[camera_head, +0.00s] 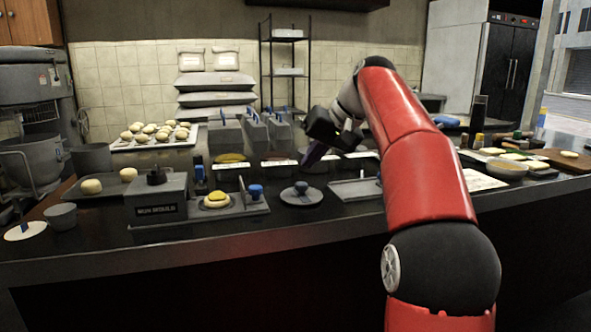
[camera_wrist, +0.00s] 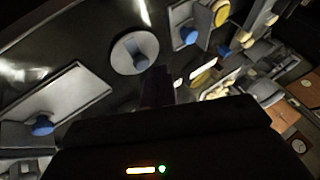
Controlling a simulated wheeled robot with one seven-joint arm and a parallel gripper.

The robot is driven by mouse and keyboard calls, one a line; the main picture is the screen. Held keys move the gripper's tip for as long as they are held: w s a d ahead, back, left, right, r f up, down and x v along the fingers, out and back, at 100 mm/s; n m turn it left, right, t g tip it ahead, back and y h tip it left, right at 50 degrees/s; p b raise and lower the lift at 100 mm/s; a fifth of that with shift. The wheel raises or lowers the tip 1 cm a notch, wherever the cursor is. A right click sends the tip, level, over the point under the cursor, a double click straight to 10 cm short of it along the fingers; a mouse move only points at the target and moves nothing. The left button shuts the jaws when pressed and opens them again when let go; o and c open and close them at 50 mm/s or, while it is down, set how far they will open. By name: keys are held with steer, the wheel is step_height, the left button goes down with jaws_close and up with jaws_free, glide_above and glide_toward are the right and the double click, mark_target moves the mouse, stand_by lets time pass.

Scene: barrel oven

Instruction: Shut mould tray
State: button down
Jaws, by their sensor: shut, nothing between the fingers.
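I cannot tell for sure which piece is the mould tray. A grey base (camera_head: 240,209) holds a round mould with a yellow filling (camera_head: 216,199) and has a blue knob (camera_head: 255,191). The yellow filling also shows at the top of the wrist view (camera_wrist: 221,12). A flat grey tray (camera_head: 350,187) lies right of it; in the wrist view this tray (camera_wrist: 65,100) has a blue knob (camera_wrist: 42,125). A round lid with a knob (camera_head: 301,195) lies between them. My gripper (camera_head: 312,157) is shut and empty, pointing down above the counter, behind the lid, apart from everything.
A grey labelled box (camera_head: 157,197) stands left of the yellow-filled mould. Several upright grey holders (camera_head: 253,133) stand behind. A tray of dough balls (camera_head: 150,144) is at the back left. The counter's front strip is clear.

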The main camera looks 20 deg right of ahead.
steer(key=b, duration=0.2)
glide_toward(262, 198)
steer(key=d+f, duration=0.1)
steer(key=w+d+f, duration=0.1)
steer(key=f, duration=0.1)
steer(key=shift+w+d+f, duration=0.15)
steer(key=shift+d+f, duration=0.1)
steer(key=shift+f, duration=0.05)
steer(key=a, duration=0.2)
steer(key=shift+w+a+p, duration=0.3)
steer(key=shift+w+a, duration=0.15)
steer(key=shift+a, duration=0.55)
